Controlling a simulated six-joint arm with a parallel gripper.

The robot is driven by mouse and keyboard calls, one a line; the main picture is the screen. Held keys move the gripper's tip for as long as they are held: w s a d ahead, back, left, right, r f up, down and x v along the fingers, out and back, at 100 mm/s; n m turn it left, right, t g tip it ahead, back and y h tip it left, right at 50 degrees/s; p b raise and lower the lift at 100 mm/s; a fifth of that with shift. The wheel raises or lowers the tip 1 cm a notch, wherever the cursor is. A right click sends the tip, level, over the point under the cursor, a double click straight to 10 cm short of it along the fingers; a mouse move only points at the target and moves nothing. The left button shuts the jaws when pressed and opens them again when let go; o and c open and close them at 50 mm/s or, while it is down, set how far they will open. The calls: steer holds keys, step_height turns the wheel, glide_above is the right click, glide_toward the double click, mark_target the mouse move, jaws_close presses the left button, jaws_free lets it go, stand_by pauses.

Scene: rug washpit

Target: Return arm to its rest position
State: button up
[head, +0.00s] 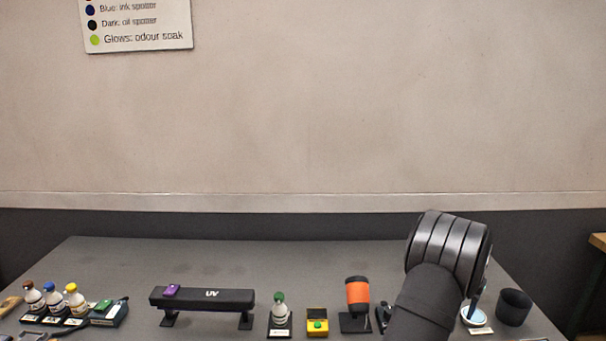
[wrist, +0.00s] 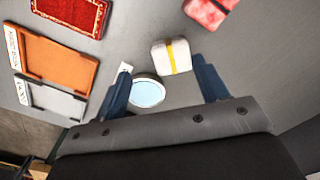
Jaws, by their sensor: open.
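My gripper (wrist: 161,66) is open in the wrist view, its two blue fingers spread apart with nothing between them in its grasp. A round white dish with pale blue contents (wrist: 148,92) lies below, between the fingers in the picture. A white block with a yellow band (wrist: 171,57) lies just beyond the fingertips. In the head view my arm reaches over the right part of the table, and one blue finger shows close to the dish (head: 474,316). The rest of the gripper is hidden behind my arm there.
A black cup (head: 513,307) stands right of the arm. An orange-and-black device (head: 357,292), a yellow box (head: 317,322), a green-capped bottle (head: 280,314) and a UV bar (head: 225,299) stand left. Several bottles are far left. A red rug (wrist: 70,15) and orange tray (wrist: 60,65) show in the wrist view.

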steer(key=s+d+r, duration=0.4)
steer(key=s+r, duration=0.2)
steer(key=s, duration=0.4)
steer(key=s+a+f, duration=0.1)
steer(key=a, duration=0.3)
steer(key=s+a+f, duration=0.1)
steer(key=a, duration=0.3)
steer(key=s+a+f, duration=0.1)
steer(key=a, duration=0.4)
step_height(320, 180, down, 3)
steer(key=shift+w+d+r, duration=0.1)
steer(key=shift+f, duration=0.95)
